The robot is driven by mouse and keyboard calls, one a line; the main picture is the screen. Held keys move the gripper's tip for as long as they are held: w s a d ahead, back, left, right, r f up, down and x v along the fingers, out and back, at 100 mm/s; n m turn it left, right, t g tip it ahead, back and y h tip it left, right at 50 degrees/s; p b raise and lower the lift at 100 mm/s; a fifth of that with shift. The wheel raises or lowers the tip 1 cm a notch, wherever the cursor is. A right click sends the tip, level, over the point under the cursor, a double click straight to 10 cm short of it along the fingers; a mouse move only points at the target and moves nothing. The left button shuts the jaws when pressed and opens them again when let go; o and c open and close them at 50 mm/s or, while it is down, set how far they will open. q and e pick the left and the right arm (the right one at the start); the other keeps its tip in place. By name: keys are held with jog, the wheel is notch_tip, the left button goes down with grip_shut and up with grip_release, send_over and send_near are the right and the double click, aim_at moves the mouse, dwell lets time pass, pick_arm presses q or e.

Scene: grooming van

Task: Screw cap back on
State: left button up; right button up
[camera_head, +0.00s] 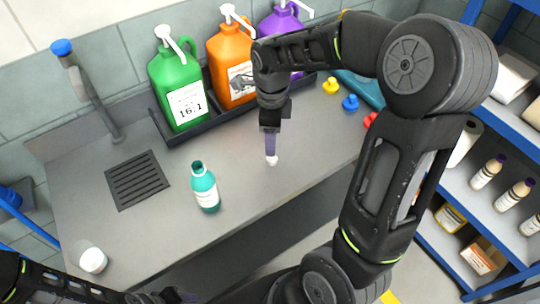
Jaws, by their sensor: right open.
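A teal bottle (206,191) with a white label stands upright on the grey counter; its neck top looks dark and uncapped. My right gripper (271,154) points down over the counter, to the right of the bottle and apart from it. Its bluish fingers are open, seen nearly edge-on. A small white piece (271,161) shows right at the fingertips; it looks like a cap, but I cannot tell whether it touches the fingers. My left gripper (186,296) shows only partly at the bottom edge, too cut off to read its jaws.
Green (184,82), orange (231,65) and purple pump jugs (279,22) stand in a dark tray at the back. A drain grille (137,180), a tap (88,88) and a white cup (93,260) are left. Yellow (331,86) and blue (350,103) pieces lie behind my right arm. Counter between bottle and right gripper is clear.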

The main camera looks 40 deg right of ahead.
aim_at(271, 158)
jog(key=shift+w+f+b, duration=0.1)
jog(key=shift+f+b, duration=0.8)
jog(key=shift+f, duration=0.5)
notch_tip(271, 158, down, 5)
jog(key=b, duration=0.4)
jog(key=shift+d+f, duration=0.1)
jog(key=shift+f, duration=0.05)
jog(key=shift+c, duration=0.2)
grip_shut()
